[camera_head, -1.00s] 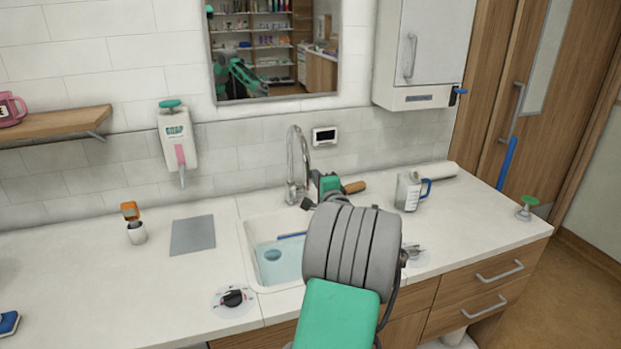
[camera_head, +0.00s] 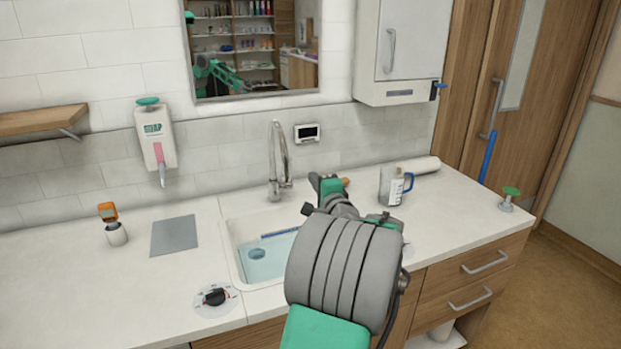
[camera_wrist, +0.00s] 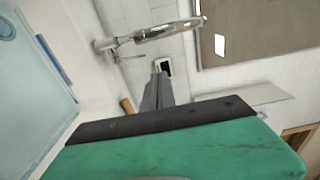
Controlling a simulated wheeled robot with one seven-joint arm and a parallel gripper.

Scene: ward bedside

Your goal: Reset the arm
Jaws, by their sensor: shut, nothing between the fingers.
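My gripper (camera_head: 322,180) is at the end of my arm, held out over the counter just right of the sink and faucet. In the wrist view its grey fingers (camera_wrist: 158,85) are together with nothing between them. My grey arm link and green sections hide part of the counter and the sink's right side in the head view. A brown handle tip (camera_head: 346,182) shows just behind the gripper, mostly hidden.
The sink (camera_head: 232,262) holds pale blue water and a blue stick. The faucet (camera_head: 277,165) stands left of the gripper. A measuring jug (camera_head: 391,187) stands to the right. A soap dispenser (camera_head: 157,140) is on the wall. The counter's left part is mostly clear.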

